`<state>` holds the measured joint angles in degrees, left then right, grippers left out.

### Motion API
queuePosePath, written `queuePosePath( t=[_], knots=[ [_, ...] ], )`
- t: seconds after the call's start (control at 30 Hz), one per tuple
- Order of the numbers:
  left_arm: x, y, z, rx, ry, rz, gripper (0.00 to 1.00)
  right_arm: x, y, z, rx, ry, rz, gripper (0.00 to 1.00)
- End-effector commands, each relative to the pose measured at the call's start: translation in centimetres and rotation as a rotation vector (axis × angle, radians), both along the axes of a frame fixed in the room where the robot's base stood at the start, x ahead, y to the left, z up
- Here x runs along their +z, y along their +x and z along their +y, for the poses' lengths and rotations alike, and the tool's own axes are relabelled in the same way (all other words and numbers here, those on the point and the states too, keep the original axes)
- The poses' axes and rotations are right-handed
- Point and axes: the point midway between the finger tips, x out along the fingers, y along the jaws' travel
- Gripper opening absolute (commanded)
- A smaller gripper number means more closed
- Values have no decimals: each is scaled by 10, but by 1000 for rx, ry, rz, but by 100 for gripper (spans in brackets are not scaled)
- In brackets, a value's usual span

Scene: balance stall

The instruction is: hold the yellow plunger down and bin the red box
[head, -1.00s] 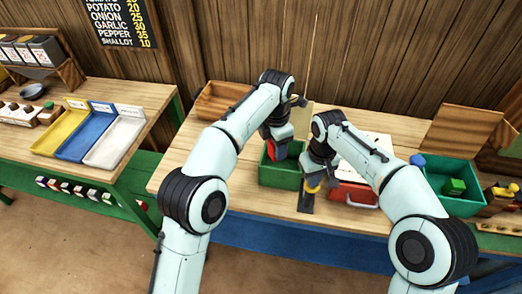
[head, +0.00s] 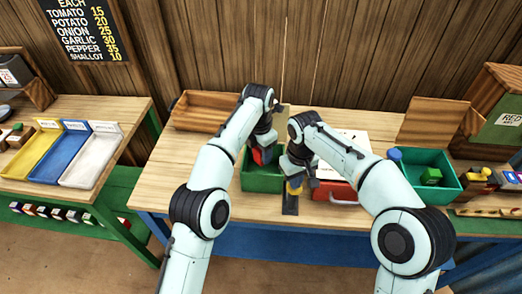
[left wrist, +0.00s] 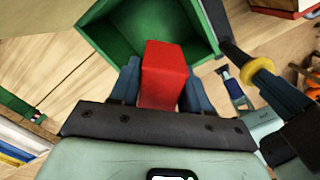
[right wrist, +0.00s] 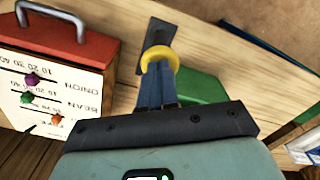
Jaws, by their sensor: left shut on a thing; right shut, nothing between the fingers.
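The red box (left wrist: 166,72) is gripped between the fingers of my left gripper (left wrist: 160,88), over the opening of the green bin (left wrist: 100,28). In the head view, the red box (head: 258,156) shows partly behind my left gripper (head: 262,147), at the green bin's (head: 262,184) mouth. The yellow plunger (right wrist: 160,60) stands on a dark base plate beside the bin. My right gripper (right wrist: 158,90) is shut with its fingertips at the plunger, apparently touching it. In the head view the yellow plunger (head: 294,187) is low, just below my right gripper (head: 298,176).
A red case with a handle (head: 335,192) and a white board stand right of the plunger. A teal crate (head: 440,188) with a green block is further right. A wooden tray (head: 203,112) lies behind left. Bare tabletop lies left of the bin.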

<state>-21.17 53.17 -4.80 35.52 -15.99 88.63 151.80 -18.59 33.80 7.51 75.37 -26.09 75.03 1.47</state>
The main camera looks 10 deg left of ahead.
Motion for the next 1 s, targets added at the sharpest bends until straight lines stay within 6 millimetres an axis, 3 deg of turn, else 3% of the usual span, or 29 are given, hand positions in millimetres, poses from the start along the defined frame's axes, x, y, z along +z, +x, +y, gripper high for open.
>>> queuePosePath(
  t=[0.27, 0.3, 0.4, 0.83, 1.0],
  knots=[
    [-1, 1, 0, -1, -1, -1, 15, -1, 0, 0, 0, -1, 2, 0],
    [-1, 1, 0, -1, -1, -1, 50, -1, 0, 0, 0, -1, 2, 0],
    [-1, 1, 0, -1, -1, -1, 76, -1, 0, 0, 0, -1, 2, 0],
    [-1, 1, 0, -1, 0, 0, 76, -1, 0, 0, 0, -1, 2, 0],
    [7, -5, -1, -3, -1, -2, 76, -1, 0, 0, 0, -1, 2, 0]
  ],
)
